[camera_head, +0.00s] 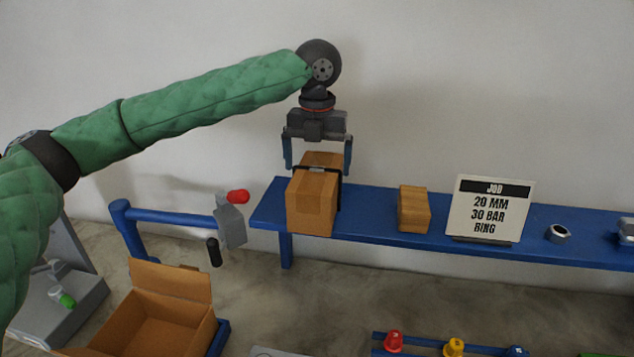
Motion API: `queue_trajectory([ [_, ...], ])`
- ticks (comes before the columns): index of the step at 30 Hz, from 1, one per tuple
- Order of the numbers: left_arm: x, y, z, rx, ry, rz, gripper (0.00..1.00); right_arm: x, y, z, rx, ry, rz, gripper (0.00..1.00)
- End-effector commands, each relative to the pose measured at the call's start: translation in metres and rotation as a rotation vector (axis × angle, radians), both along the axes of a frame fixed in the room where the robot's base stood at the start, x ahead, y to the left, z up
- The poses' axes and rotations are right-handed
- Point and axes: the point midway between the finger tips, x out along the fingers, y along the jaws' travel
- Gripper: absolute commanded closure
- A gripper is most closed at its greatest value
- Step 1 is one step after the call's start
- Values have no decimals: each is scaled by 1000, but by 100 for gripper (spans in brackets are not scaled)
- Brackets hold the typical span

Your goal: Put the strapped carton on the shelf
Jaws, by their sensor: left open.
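The strapped carton (311,204) is a brown box with a dark strap around it. It sits upright near the left end of the blue shelf (378,229). My left gripper (318,168) is above the carton and points down. Its two blue fingers are open, one on each side of the carton's top; I cannot tell whether they touch it. The carton's underside and back are hidden. My right gripper is not in view.
On the shelf to the right stand a wooden block (413,209), a job sign (489,210) and a metal nut (558,233). An open cardboard box (160,318) is below.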

Motion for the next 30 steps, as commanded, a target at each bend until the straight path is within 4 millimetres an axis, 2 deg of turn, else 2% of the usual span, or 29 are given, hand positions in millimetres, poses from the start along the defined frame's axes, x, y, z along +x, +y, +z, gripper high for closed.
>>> queue_trajectory([
  [6,0,0,37,-1,-1,0,0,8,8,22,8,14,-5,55],
  [12,0,0,59,0,0,-1,0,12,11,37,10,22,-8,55],
  [18,0,0,66,0,1,0,0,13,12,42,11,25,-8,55],
  [30,0,0,66,0,1,0,0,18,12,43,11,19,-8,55],
])
